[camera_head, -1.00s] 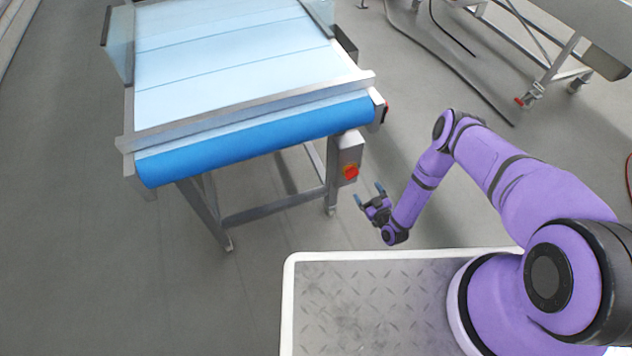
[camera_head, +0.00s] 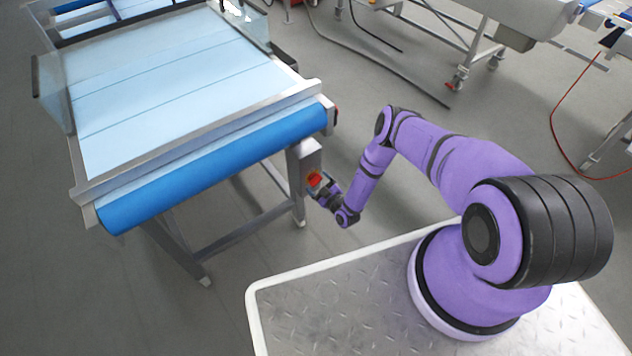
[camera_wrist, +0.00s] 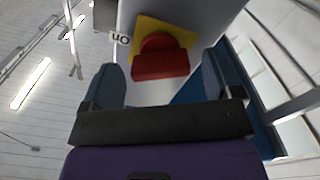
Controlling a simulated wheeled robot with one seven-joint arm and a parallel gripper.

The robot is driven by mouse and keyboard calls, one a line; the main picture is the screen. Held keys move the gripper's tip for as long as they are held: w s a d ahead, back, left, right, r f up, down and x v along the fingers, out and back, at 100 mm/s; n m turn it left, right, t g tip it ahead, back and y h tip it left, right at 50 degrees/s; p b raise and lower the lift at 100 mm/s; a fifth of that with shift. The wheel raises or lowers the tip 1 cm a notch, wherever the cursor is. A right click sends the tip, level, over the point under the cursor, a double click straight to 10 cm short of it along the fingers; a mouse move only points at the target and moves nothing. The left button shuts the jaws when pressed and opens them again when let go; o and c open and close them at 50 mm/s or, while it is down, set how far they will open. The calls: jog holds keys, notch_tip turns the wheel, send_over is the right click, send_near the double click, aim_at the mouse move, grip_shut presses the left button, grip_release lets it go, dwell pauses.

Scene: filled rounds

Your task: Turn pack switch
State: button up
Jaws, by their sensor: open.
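The pack switch (camera_head: 314,179) is a red knob on a grey box (camera_head: 308,156) fixed to the conveyor's leg. In the wrist view the red switch (camera_wrist: 161,58) sits on a yellow plate (camera_wrist: 178,32), with an "on" label (camera_wrist: 120,39) beside it. My gripper (camera_head: 318,187) is right at the switch in the head view. In the wrist view my gripper (camera_wrist: 160,82) is open, its two blue-grey fingertips pointing at the switch, one on each side. The knob appears between and just beyond the tips; I cannot tell whether they touch it.
The conveyor (camera_head: 170,95) has a pale belt and a blue front roller (camera_head: 215,165). Cables lie on the floor at the back and right. Another metal frame (camera_head: 480,45) stands at the back right. The grey floor (camera_head: 90,290) at the front left is clear.

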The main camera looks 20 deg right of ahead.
jog(key=shift+x, duration=0.85)
jog(key=shift+c, duration=0.2)
jog(key=c, duration=0.9)
jog(key=shift+m, duration=3)
jog(key=shift+s, duration=0.1)
jog(key=o, duration=0.9)
